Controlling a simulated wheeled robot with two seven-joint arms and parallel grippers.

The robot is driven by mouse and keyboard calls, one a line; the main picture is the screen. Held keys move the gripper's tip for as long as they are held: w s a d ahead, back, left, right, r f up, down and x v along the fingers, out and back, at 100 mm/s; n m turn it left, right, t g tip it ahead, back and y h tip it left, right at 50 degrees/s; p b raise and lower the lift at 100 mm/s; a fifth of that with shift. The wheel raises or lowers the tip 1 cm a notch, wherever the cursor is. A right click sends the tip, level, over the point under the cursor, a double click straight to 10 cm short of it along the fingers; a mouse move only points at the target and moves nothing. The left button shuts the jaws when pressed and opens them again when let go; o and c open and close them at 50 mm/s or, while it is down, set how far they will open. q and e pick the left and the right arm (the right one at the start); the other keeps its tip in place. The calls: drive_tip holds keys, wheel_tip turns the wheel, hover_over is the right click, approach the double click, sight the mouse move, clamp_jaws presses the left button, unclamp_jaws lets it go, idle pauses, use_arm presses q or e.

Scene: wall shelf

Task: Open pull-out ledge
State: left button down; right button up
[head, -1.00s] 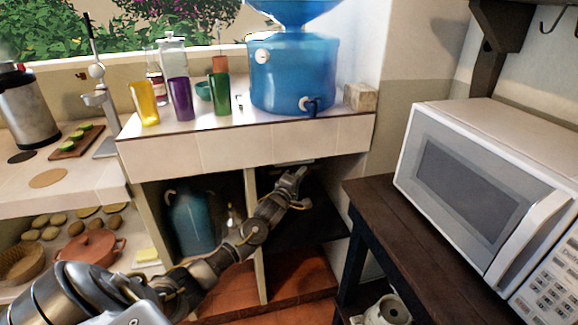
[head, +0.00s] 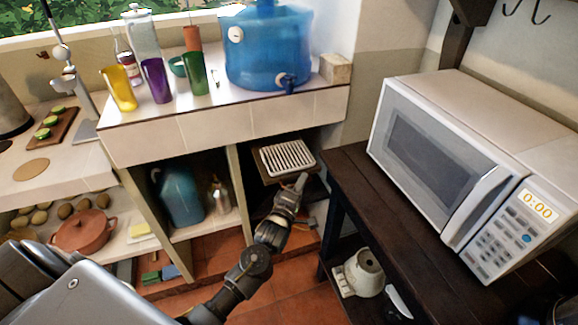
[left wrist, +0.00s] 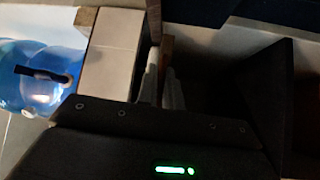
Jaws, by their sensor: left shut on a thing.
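The pull-out ledge (head: 268,179) is a brown board under the counter, in the right-hand bay, carrying a white slatted rack (head: 287,157). It stands partly out of the bay. My left gripper (head: 301,181) is at the ledge's front edge, shut on it; the arm hides part of the bay below. In the left wrist view, the fingers (left wrist: 163,88) are around a narrow brown edge (left wrist: 167,52), and most of the rest is dark. My right gripper is not in view.
A dark wooden table (head: 365,190) with a white microwave (head: 440,160) stands close on the right. A blue water dispenser (head: 265,55) and coloured cups sit on the counter above. A blue jug (head: 180,195) is in the left bay. Tiled floor in front is open.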

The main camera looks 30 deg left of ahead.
use_arm(q)
drive_tip(key=shift+s+d+f+p, duration=0.2)
drive_tip(key=shift+s+d+p, duration=0.15)
drive_tip(key=shift+s+d, duration=0.75)
drive_tip(key=shift+d, duration=0.1)
drive_tip(key=c, duration=1.6)
unclamp_jaws()
drive_tip(key=shift+s+r, duration=0.1)
drive_tip(key=shift+o, duration=0.2)
drive_tip(key=s+f+b, duration=0.1)
drive_tip(key=s, duration=0.9)
drive_tip(key=shift+s+f, duration=0.15)
drive_tip(key=shift+s, duration=0.15)
